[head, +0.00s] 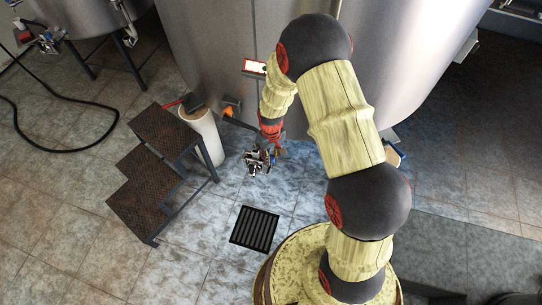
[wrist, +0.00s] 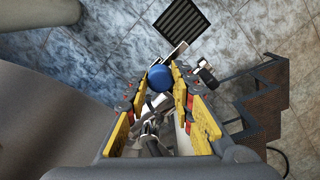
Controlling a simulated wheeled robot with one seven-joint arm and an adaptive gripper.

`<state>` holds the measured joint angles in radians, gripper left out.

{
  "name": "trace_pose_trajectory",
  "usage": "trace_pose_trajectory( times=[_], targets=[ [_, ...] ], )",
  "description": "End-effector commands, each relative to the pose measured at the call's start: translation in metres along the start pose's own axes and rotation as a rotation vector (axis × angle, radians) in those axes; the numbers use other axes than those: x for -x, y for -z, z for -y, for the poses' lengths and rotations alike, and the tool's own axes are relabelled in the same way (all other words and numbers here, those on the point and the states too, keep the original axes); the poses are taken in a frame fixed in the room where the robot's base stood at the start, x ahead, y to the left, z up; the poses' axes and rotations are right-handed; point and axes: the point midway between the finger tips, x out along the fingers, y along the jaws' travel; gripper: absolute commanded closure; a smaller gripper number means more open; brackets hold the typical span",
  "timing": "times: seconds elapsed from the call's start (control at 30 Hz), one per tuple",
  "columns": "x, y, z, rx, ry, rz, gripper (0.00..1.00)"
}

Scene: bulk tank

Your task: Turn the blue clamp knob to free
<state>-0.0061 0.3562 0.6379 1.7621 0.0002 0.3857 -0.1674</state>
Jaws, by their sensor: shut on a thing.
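The blue clamp knob (wrist: 160,77) shows in the wrist view between the tips of my gripper (wrist: 157,84). The two yellow and grey fingers reach forward on either side of it and are shut on it. Metal clamp and valve parts (wrist: 152,118) lie between the fingers, partly hidden by them. In the head view my gripper (head: 268,135) is at the front of the large steel tank (head: 215,50), just above a metal valve fitting (head: 257,160). The knob is too small to make out there.
Dark steps (head: 150,165) stand left of the fitting, with a white cylinder (head: 203,135) beside them. A floor drain grate (head: 254,229) lies in front of the tank. An orange-handled part (head: 228,112) sticks out left of my gripper. A black hose (head: 60,148) lies on the tiles at far left.

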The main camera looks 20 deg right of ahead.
Motion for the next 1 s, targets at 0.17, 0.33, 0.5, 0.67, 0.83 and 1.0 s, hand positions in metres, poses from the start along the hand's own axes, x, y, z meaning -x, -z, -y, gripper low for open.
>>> trace_pose_trajectory(
  times=[0.17, 0.33, 0.5, 0.67, 0.83, 1.0],
  targets=[
    [0.001, 0.002, 0.000, 0.001, -0.001, -0.004, 1.00],
    [0.001, 0.002, 0.000, 0.000, -0.001, -0.004, 0.70],
    [0.001, 0.001, 0.000, 0.000, 0.000, -0.002, 0.61],
    [0.000, 0.001, 0.000, -0.001, 0.000, -0.001, 0.57],
    [0.000, 0.000, 0.000, -0.001, 0.000, -0.001, 0.57],
    [0.011, 0.001, 0.000, -0.001, -0.001, -0.003, 0.57]
  ],
)
